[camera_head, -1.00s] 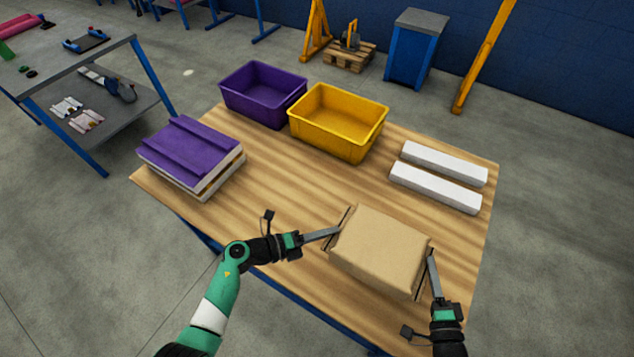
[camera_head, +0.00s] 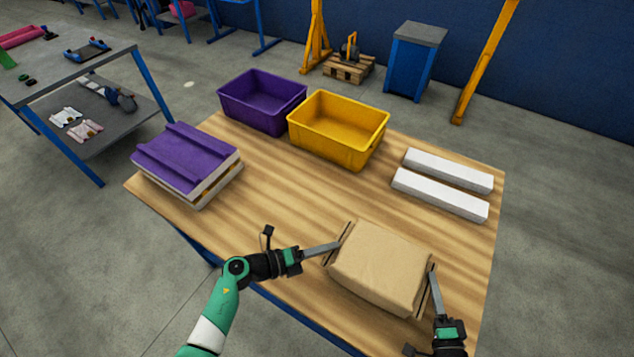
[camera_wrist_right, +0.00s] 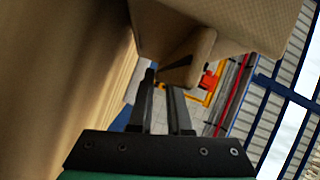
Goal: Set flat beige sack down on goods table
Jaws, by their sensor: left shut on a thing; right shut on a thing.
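The flat beige sack (camera_head: 380,266) is a boxy tan bundle at the front right of the wooden goods table (camera_head: 285,205). My left gripper (camera_head: 337,246) is shut on the sack's left edge. My right gripper (camera_head: 432,272) is shut on its right edge. In the right wrist view, the sack (camera_wrist_right: 220,25) fills the top, and a flap of it sits between the fingers of my right gripper (camera_wrist_right: 170,80). The sack looks level and very close to the tabletop; I cannot tell whether its underside touches.
A purple crate (camera_head: 262,98) and a yellow crate (camera_head: 338,126) stand at the table's back. Two white bars (camera_head: 440,195) lie at the right. A purple-topped stack (camera_head: 187,160) sits at the left. The table's middle is clear.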

